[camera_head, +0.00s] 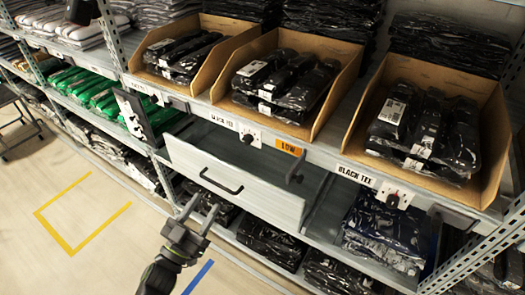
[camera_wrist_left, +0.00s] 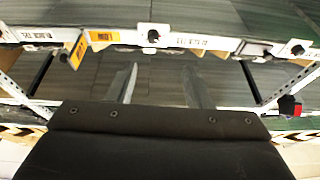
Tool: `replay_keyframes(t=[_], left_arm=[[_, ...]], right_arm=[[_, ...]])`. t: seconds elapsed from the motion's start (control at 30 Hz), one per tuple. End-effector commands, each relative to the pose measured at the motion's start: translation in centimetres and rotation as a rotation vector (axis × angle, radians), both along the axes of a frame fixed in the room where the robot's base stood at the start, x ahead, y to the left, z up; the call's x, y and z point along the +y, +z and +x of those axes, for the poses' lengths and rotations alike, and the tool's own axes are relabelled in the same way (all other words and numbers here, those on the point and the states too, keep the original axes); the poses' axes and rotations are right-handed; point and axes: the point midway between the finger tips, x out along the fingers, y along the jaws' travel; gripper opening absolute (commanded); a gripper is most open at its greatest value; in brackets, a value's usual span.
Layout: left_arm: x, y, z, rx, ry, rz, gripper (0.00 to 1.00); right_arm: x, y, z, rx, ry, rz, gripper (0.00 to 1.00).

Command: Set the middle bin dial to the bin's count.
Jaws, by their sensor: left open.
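The middle cardboard bin (camera_head: 334,86) holds several black plastic-wrapped packs (camera_head: 306,88); overlap hides how many. Its dial (camera_head: 250,137) is a small dark knob on a white plate on the shelf edge below, between a printed label and an orange LOW tag (camera_head: 288,147). The dial also shows near the top centre of the left wrist view (camera_wrist_left: 153,37); its setting is too small to read. My left gripper (camera_head: 200,204) is open and empty, in front of the drawer and below the dial, apart from both. My right gripper is not in view.
A grey drawer (camera_head: 262,204) with a dark handle stands pulled out below the middle bin. Similar bins stand left (camera_head: 222,55) and right (camera_head: 480,92), with another dial (camera_head: 392,199) at right. Wrapped garments fill the lower shelves.

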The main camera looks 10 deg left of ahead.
Motion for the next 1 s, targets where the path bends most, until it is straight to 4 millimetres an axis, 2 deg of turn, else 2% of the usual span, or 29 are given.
replay_keyframes(t=[0.1,0.27,0.8,1.0], left_arm=[[-0.5,1.6,-0.1,-0.039,-0.025,0.0,0.46],[-1.1,2.5,1.3,-0.044,-0.027,-0.002,0.46],[-4.8,6.7,11.2,-0.041,-0.026,-0.003,0.46],[-5.7,7.7,13.8,-0.039,-0.025,-0.001,0.46]], right_arm=[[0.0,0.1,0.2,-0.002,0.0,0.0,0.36],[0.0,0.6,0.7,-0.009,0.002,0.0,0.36],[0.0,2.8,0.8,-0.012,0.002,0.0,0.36],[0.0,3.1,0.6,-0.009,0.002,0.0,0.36]])
